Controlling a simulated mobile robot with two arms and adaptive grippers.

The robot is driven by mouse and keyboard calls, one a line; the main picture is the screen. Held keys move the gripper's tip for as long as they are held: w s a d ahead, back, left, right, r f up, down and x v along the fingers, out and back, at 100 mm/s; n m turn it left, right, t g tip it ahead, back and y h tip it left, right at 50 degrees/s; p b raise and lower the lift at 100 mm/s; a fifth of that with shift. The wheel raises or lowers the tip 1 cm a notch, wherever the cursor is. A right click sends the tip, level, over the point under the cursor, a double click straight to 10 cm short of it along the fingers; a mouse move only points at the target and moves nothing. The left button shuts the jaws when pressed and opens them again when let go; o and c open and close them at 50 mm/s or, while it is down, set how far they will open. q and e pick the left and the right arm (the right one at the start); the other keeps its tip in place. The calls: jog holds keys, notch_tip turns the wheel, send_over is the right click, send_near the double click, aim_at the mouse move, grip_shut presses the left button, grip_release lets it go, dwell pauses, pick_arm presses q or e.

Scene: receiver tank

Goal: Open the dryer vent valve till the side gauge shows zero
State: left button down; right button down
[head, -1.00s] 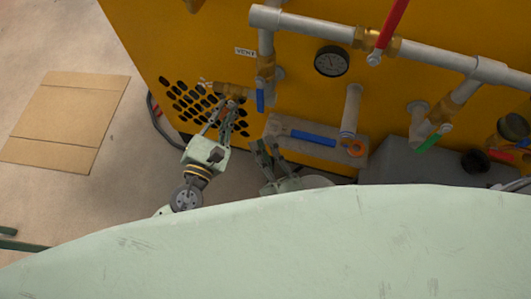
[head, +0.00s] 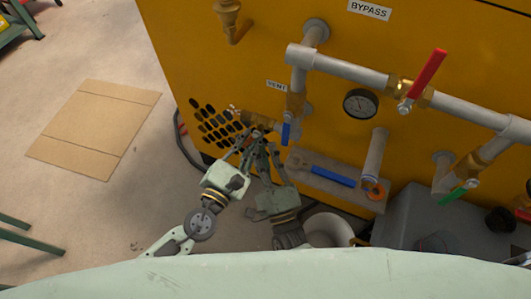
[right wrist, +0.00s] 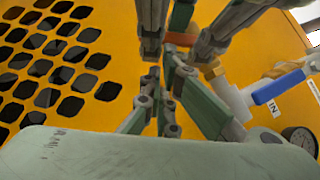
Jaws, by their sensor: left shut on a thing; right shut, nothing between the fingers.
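The vent valve (head: 286,132) has a blue lever hanging down under the VENT label (head: 277,86). A brass fitting (head: 262,118) extends left from it. My left gripper (head: 256,131) is shut at this brass fitting; fingers hide the exact contact. My right gripper (head: 264,150) is shut and empty, just below and right of the left fingers. In the right wrist view, grey-green fingers crowd the middle and partly hide a brass and orange part (right wrist: 195,45); a blue lever (right wrist: 278,86) is at right. The round gauge (head: 360,103) is right of the valve; its needle is too small to read.
A red lever (head: 423,80) on the upper pipe and a green lever (head: 459,192) are at right. A white bucket (head: 328,230) stands below. Cardboard (head: 92,130) lies on the floor at left.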

pick_arm(q)
jog(key=shift+r, duration=0.1)
jog(key=shift+d, duration=0.15)
pick_arm(e)
jog(key=shift+w+a+r, duration=0.2)
jog(key=shift+a+r, duration=0.05)
jog(key=shift+a, duration=0.15)
pick_arm(q)
jog(key=c, duration=1.7)
grip_release()
jog(key=shift+c, duration=0.2)
pick_arm(e)
jog(key=shift+a, duration=0.1)
